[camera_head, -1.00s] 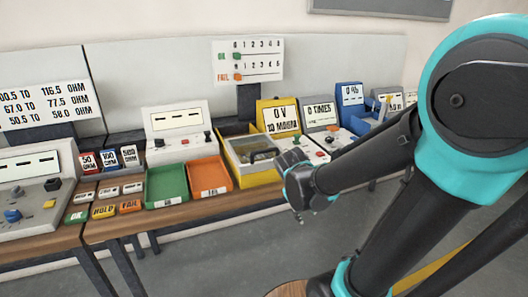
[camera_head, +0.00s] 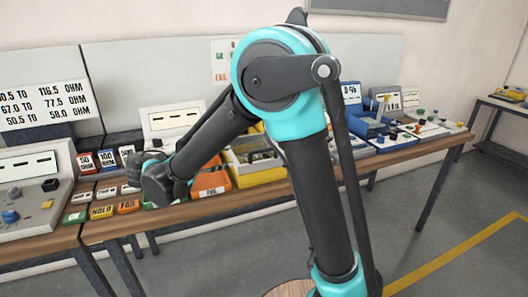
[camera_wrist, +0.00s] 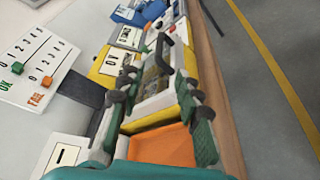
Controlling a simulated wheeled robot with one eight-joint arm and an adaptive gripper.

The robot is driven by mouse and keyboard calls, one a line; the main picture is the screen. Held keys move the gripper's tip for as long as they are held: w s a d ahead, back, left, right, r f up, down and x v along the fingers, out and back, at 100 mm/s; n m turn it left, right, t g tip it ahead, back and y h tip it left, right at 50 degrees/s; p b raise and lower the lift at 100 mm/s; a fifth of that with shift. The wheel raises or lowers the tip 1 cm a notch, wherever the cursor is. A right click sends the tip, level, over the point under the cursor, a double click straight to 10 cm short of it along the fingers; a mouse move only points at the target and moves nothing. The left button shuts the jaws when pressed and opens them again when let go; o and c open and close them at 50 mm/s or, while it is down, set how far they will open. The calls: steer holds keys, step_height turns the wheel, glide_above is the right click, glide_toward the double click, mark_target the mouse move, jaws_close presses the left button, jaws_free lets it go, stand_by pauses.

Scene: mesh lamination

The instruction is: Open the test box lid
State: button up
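The yellow test box (camera_head: 262,178) stands on the bench to the right of the orange tray, partly hidden behind my arm in the head view. In the wrist view the test box (camera_wrist: 150,121) lies ahead of my gripper, past the orange tray. Its pale-framed lid (camera_wrist: 158,104) with a clear window looks shut. A black handle (camera_wrist: 164,48) stands up at its far side. My gripper (camera_wrist: 156,88) is open, with its two dark, green-padded fingers wide apart and nothing between them. I cannot tell its exact height above the box.
The orange tray (camera_wrist: 165,146) lies between the fingers in the wrist view. A yellow meter panel (camera_wrist: 112,64), a sign with sliders (camera_wrist: 32,68) and other instruments line the bench's back. The bench edge (camera_wrist: 228,120) and free floor (camera_wrist: 275,110) are at the right.

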mark_target(260, 151)
steer(key=x, duration=1.7)
steer(key=shift+d+f, duration=0.1)
jaws_close()
